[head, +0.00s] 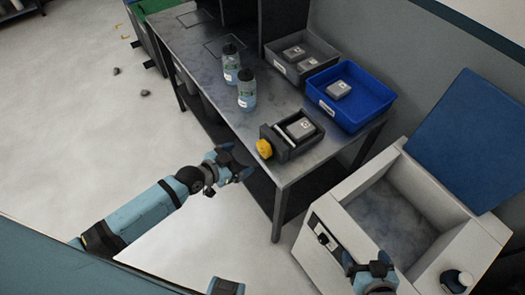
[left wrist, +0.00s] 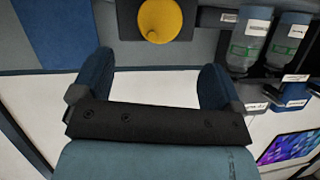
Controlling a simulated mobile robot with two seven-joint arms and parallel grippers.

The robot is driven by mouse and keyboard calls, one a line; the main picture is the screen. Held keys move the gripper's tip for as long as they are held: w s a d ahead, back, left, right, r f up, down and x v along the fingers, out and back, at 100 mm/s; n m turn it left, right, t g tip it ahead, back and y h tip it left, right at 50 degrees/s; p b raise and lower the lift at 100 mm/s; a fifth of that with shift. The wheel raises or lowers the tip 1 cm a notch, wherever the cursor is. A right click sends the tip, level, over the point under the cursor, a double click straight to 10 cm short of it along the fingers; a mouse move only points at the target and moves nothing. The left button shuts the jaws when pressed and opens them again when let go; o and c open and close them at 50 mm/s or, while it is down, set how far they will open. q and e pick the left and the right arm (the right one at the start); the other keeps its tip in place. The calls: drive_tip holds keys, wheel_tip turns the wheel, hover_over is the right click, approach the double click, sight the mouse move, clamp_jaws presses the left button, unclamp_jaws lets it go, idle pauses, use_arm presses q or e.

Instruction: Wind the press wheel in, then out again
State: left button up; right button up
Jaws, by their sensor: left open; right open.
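The yellow press wheel (head: 264,149) sits on the left end of a small dark press (head: 285,148) at the table's front corner. A grey block (head: 300,129) lies in the press. My left gripper (head: 236,163) is open and empty, a little left of the wheel and apart from it. In the left wrist view the wheel (left wrist: 160,20) shows at the top, beyond the open fingers (left wrist: 165,75). My right gripper (head: 372,262) is open at the lower right, beside the white box and far from the wheel.
A blue bin (head: 359,103) and a grey bin (head: 285,65) with blocks stand behind the press. Two labelled bottles (head: 246,95) stand to its left on the table (head: 205,60). A white chest (head: 327,215) with a raised blue lid (head: 465,140) is at right.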

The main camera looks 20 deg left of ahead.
sight(261, 149)
use_arm(q)
drive_tip(key=x, duration=1)
drive_tip(key=c, duration=0.9)
